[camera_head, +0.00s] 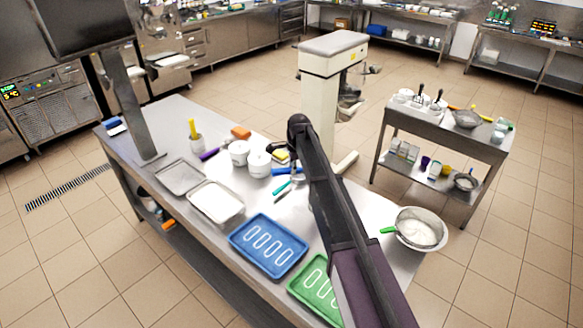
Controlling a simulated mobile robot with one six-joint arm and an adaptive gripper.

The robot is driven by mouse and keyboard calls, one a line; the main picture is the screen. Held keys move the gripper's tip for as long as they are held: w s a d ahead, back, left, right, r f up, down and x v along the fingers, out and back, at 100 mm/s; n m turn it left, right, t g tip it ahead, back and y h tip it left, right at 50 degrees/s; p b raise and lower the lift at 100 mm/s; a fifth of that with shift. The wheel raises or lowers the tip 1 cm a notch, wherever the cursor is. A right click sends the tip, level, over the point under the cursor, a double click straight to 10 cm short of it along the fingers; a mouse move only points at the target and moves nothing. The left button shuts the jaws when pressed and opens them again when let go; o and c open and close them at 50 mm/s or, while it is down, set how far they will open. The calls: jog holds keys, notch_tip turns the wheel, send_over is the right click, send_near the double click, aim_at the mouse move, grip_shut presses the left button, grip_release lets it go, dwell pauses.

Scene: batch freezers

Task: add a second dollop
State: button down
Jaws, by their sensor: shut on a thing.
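My arm reaches over the steel table, and my gripper (297,174) is small and partly hidden beside the dark arm link. Two white tubs (259,164) (239,153) stand left of the gripper. I cannot make out a separate dollop.
A blue tray (244,234) and a green tray (300,285) with white oval outlines lie at the front. A pale-filled tray (215,202) and a grey tray (180,178) lie left. A tall cream-coloured machine (320,90) stands behind. A side cart (443,123) holds bowls.

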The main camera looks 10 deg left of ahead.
jog(key=shift+s+d+t+y, duration=0.2)
jog(key=shift+s+t+y, duration=0.3)
jog(key=shift+t, duration=0.4)
jog(key=t+y+b, duration=0.1)
jog(key=t+b, duration=0.2)
jog(key=b, duration=0.1)
jog(key=s+f+t+y+b, duration=0.1)
jog(key=t+b, duration=0.2)
jog(key=b, duration=0.2)
jog(key=f+t+y+b, duration=0.1)
jog(key=t+y+b, duration=0.1)
jog(key=t+b, duration=0.1)
jog(key=shift+s+d+n+t+b, duration=0.3)
jog(key=shift+s+d+t+b, duration=0.1)
jog(key=shift+b, duration=0.25)
jog(key=b, duration=0.1)
jog(key=t+b, duration=0.1)
jog(key=b, duration=0.1)
jog(key=shift+f+t+y, duration=0.25)
jog(key=shift+t+y, duration=0.05)
jog(key=shift+y, duration=0.1)
jog(key=shift+t+y+b, duration=0.3)
jog(key=shift+t+b, duration=0.2)
jog(key=shift+b, duration=0.25)
jog(key=shift+s, duration=0.2)
